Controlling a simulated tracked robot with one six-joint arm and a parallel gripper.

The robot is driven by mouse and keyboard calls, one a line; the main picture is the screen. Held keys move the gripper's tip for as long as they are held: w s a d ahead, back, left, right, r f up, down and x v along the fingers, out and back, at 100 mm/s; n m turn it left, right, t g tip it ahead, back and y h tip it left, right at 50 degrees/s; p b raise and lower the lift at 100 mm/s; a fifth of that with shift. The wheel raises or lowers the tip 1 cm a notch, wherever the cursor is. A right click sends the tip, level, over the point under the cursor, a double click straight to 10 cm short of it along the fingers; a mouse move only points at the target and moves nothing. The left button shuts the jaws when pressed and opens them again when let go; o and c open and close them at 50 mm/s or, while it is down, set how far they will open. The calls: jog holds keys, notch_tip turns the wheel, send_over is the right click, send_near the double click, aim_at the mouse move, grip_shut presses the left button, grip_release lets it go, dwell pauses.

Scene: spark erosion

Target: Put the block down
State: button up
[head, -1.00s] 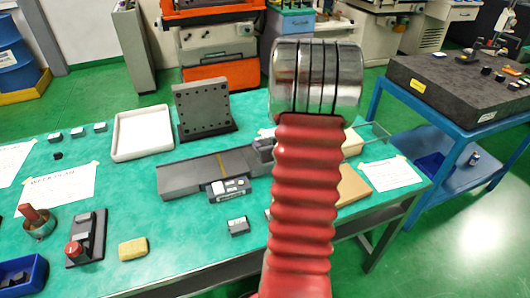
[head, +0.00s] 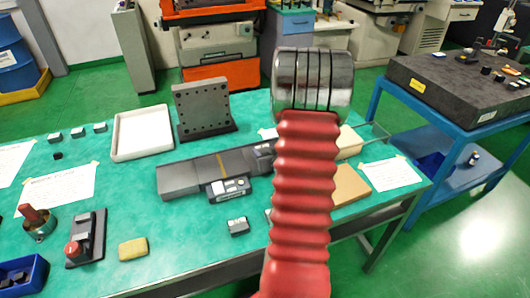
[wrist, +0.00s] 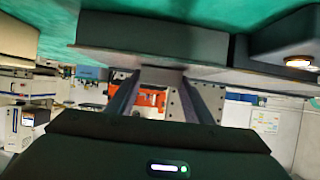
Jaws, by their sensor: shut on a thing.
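My gripper (wrist: 161,84) shows in the wrist view, its two fingers reaching up the picture to a small grey block (wrist: 158,74), which they are shut on. The block is close to the long dark grey bar (wrist: 150,40); I cannot tell whether they touch. In the head view my red arm sleeve and chrome joint cover the gripper, and I cannot make out the held block. The dark bar (head: 190,175) with a yellow stripe lies across the green table there.
A small device with a display (head: 229,188) lies before the bar. A holed angle plate (head: 203,108) and white tray (head: 142,134) stand behind. A tan block (head: 350,186) is at right. Green tabletop (head: 180,220) is clear at front middle.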

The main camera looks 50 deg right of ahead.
jog(key=o, duration=1.6)
jog(key=shift+o, duration=0.2)
jog(key=v, duration=1.2)
jog(key=w+a+r+n+g+y, duration=0.1)
jog(key=w+a+r, duration=0.2)
jog(key=a+r, duration=0.35)
jog(key=w+a+r+n+g, duration=0.1)
jog(key=w+a+r+g, duration=0.2)
jog(key=a, duration=0.7)
jog(key=s+a+r+n+y, duration=0.1)
jog(key=s+a+r+y, duration=0.1)
jog(key=a, duration=0.6)
jog(key=s+a+r+n+g+y, duration=0.1)
jog(key=s+a+r, duration=0.1)
jog(key=s+a, duration=0.3)
jog(key=s+a+r+n+y, duration=0.2)
jog(key=s+a, duration=0.2)
jog(key=a, duration=0.8)
jog(key=shift+r+y, duration=0.2)
jog(key=shift+y, duration=0.1)
